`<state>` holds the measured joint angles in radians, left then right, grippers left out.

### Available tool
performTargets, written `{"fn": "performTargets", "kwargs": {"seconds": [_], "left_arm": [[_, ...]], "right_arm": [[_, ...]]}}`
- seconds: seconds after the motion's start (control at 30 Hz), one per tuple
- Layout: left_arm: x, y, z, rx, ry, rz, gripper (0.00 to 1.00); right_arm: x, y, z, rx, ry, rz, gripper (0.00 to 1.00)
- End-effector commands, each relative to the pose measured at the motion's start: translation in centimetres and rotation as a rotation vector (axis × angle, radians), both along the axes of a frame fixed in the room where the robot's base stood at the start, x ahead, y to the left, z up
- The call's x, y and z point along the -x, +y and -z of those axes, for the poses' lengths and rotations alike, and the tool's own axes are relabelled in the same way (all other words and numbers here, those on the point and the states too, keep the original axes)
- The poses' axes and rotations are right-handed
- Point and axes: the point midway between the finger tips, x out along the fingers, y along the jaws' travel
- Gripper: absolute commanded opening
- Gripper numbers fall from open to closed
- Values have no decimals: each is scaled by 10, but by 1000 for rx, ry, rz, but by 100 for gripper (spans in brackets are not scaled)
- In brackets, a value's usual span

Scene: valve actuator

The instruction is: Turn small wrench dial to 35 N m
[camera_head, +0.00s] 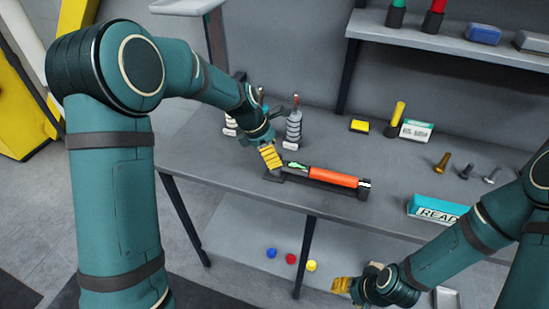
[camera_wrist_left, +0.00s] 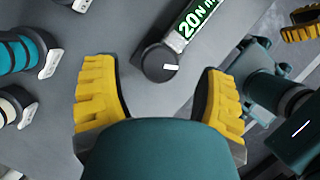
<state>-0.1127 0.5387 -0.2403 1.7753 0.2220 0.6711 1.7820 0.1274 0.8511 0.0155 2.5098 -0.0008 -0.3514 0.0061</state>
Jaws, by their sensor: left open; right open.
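The small wrench (camera_head: 332,177) has an orange handle and lies in a dark holder on the grey bench. In the left wrist view its display (camera_wrist_left: 200,18) reads "20 N m" in white on green. A round dark dial (camera_wrist_left: 160,63) with a white mark sits at the wrench's near end. My left gripper (camera_head: 272,158) is above the wrench's left end. In the left wrist view its yellow fingers (camera_wrist_left: 158,95) are open and apart on both sides below the dial, not touching it. My right gripper (camera_head: 342,285) is open and empty in front of the bench's edge.
Two ringed grey parts (camera_head: 294,127) stand on the bench behind my left gripper. A yellow block (camera_head: 360,125), a yellow-handled tool (camera_head: 397,115), bolts (camera_head: 442,162) and a teal "READ" box (camera_head: 435,208) are to the right. Coloured buttons (camera_head: 291,258) are below the bench top.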

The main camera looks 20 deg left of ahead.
Motion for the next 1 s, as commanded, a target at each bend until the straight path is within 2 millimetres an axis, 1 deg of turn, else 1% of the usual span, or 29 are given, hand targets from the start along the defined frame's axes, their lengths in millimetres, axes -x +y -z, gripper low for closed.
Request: {"fn": "performTargets", "kwargs": {"seconds": [0.03,0.2,0.5,0.53,0.57,0.6,0.67,0.7,0.73,1.0], "left_arm": [[-1,-2,6,0,0,0,71],[-3,-6,15,1,0,0,71],[-3,-6,16,0,-1,0,71],[-3,-6,16,0,-1,0,65],[-3,-6,16,0,-1,0,55],[-4,-6,16,0,-1,0,41],[-3,-6,16,0,-1,0,20],[-4,-6,16,0,-1,0,6],[-3,-6,16,0,-1,0,1],[-3,-6,16,0,0,8,1]], "right_arm": [[1,0,2,0,2,-2,47],[1,0,4,0,3,-2,47],[1,0,4,0,3,-2,47],[1,0,4,0,3,-2,47],[1,0,4,0,3,-2,47],[1,0,4,0,3,-2,47],[1,0,4,0,3,-2,47],[1,0,4,0,3,-2,47],[1,0,4,0,3,-2,47],[1,0,2,0,3,-2,47]]}}
